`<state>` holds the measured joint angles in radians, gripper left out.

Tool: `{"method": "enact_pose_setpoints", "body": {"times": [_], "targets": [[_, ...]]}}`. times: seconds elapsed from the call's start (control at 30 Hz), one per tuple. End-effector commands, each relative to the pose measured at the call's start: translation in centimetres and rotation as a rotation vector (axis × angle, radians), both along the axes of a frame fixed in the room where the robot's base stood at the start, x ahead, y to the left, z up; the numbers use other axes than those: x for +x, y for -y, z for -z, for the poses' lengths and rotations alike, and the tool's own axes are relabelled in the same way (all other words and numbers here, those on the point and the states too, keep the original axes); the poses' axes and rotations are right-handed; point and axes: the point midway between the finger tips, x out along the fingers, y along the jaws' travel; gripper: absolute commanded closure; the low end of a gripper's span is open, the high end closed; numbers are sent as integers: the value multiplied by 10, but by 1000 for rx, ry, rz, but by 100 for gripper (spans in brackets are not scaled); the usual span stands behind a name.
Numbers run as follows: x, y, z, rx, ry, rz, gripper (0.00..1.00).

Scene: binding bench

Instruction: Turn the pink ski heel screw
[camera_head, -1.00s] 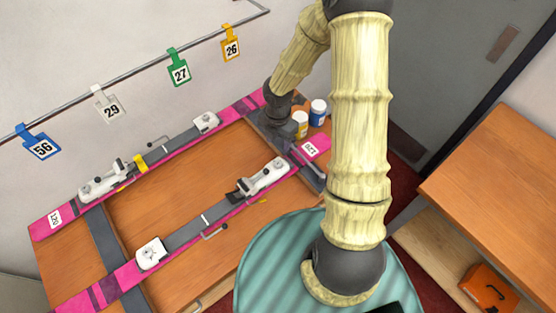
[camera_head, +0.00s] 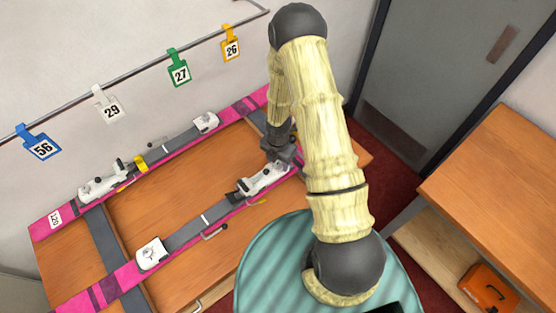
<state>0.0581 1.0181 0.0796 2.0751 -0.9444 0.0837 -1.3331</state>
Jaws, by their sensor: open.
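Two pink skis lie on the wooden bench, a near ski (camera_head: 128,275) and a far ski (camera_head: 243,108). The near ski has a white heel binding (camera_head: 262,179) at its right part and a white toe piece (camera_head: 151,253) at its left. The far ski has a white binding (camera_head: 103,184) at left and a smaller white piece (camera_head: 206,122) at right. My gripper (camera_head: 279,157) is at the right end of the near ski's heel binding, pointing down. Its fingertips are small and partly hidden by my arm. The screw itself is too small to make out.
Number tags hang on a wall rail: blue (camera_head: 40,146), white (camera_head: 110,106), green (camera_head: 179,70) and yellow (camera_head: 231,46). A wooden cabinet (camera_head: 500,170) with an orange box (camera_head: 487,288) stands at right. The bench middle (camera_head: 165,190) is clear.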

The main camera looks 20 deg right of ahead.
Motion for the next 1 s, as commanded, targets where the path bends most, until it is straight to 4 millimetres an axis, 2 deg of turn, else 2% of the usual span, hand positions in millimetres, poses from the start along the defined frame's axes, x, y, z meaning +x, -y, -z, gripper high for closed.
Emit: {"method": "enact_pose_setpoints", "body": {"times": [0.07, 0.3, 0.67, 1.0], "targets": [[0, 0, 0, 0, 0, 0, 53], [0, 0, 0, 0, 0, 0, 97], [0, 0, 0, 1, -1, 34, 97], [0, 0, 1, 1, -1, 207, 97]]}}
